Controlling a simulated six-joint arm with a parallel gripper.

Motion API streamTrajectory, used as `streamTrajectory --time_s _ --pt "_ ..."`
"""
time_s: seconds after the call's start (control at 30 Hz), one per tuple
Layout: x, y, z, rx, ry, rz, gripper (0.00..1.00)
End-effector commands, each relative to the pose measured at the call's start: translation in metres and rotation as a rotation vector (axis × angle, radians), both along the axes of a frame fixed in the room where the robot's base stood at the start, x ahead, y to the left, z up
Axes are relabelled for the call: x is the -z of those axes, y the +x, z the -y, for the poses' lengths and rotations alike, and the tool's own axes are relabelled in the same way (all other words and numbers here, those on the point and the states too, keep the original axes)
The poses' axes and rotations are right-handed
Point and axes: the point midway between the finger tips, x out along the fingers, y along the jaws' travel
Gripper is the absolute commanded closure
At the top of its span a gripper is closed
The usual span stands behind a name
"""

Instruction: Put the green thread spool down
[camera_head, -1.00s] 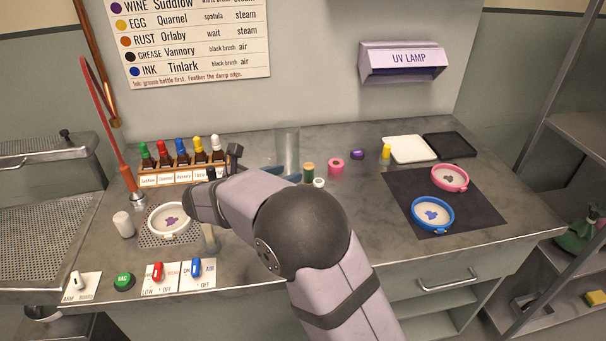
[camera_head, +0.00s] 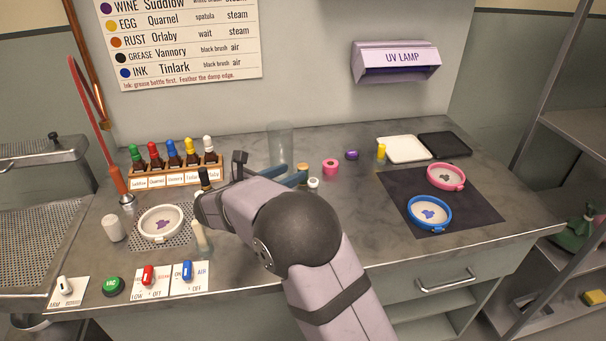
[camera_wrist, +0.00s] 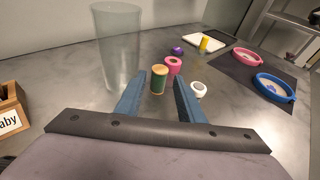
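The green thread spool (camera_wrist: 158,80) stands upright on the grey counter, with tan ends, just ahead of and between my fingertips in the wrist view. My gripper (camera_wrist: 158,84) is open, with its two blue fingers on either side and gaps visible between them and the spool. In the head view, my gripper (camera_head: 287,175) reaches right, low over the counter; the green spool (camera_head: 303,168) shows at its fingertips, partly hidden by a finger.
A clear glass cylinder (camera_wrist: 117,45) stands at the left. Purple (camera_head: 351,155) and yellow (camera_head: 381,151) items stand farther right.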

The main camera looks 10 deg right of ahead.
Motion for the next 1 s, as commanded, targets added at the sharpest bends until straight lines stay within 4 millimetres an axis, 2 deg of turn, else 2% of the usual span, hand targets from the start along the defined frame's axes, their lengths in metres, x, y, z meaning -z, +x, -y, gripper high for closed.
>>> streamTrajectory --time_s 0.4,0.77,0.9,0.97,1.0 --pt "0.01 0.03 0.031 0.003 0.0 -0.001 0.65" --pt "0.013 0.035 0.035 0.0 0.0 0.0 0.65" --pt "0.013 0.035 0.035 0.001 0.0 0.0 0.96" --pt "0.013 0.035 0.035 0.001 0.0 0.0 0.96" --pt "0.013 0.035 0.035 0.001 0.0 0.0 1.0"
